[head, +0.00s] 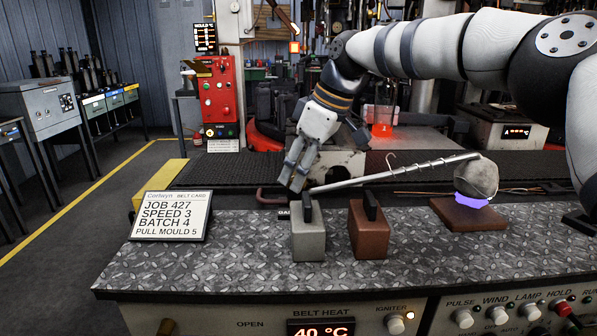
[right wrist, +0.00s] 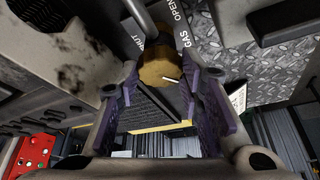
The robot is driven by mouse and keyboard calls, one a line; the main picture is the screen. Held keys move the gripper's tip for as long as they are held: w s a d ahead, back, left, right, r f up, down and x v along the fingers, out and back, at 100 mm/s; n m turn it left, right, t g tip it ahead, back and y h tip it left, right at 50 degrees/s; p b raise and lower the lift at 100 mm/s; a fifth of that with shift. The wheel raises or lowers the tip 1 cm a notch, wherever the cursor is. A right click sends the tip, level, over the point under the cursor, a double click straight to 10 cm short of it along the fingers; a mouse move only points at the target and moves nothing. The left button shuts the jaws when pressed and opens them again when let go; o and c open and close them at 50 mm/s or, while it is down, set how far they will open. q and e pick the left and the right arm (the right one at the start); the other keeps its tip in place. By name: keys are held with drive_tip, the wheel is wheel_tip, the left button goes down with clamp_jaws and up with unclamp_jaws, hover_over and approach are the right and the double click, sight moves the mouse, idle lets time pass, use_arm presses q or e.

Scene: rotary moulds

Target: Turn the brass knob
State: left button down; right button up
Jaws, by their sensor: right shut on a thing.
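The brass knob (right wrist: 156,66) shows in the right wrist view, on a grey pipe beside a label with the words GAS and OPEN; part of another word shows to its left. A short white mark is on the knob. My right gripper (right wrist: 161,78) has its fingers on either side of the knob, shut on it. In the head view my right gripper (head: 294,182) reaches down behind the grey block at the bench's far edge, and the knob is hidden there. My left gripper is not in view.
A grey block (head: 308,238) and a brown block (head: 369,232) with dark handles stand on the tread-plate bench (head: 240,268). A job card (head: 172,216) stands left. A metal rod (head: 400,172) slants right towards a round grey lump (head: 476,176) above a brown slab (head: 468,217).

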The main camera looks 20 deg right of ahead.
sight(401, 173)
drive_tip(key=n, duration=0.1)
drive_tip(key=n+g+b, duration=0.1)
drive_tip(key=shift+w+f+n, duration=0.1)
drive_tip(key=shift+f+n, duration=0.1)
drive_tip(key=shift+n, duration=0.2)
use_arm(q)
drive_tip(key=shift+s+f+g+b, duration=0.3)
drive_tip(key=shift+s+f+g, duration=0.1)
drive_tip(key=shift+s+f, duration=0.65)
use_arm(e)
drive_tip(key=shift+r+n+y, duration=0.1)
drive_tip(key=shift+n+y, duration=0.3)
drive_tip(key=shift+n, duration=0.3)
drive_tip(key=shift+d, duration=0.1)
drive_tip(key=o, duration=1.2)
drive_tip(key=shift+c, duration=0.2)
drive_tip(key=shift+r, duration=0.1)
drive_tip(key=v, duration=0.5)
drive_tip(key=shift+d, duration=0.3)
drive_tip(key=s+d, duration=0.1)
drive_tip(key=d, duration=0.2)
drive_tip(key=s+d, duration=0.1)
drive_tip(key=d, duration=0.3)
drive_tip(key=s+d, duration=0.2)
drive_tip(key=d, duration=0.1)
drive_tip(key=shift+d, duration=0.3)
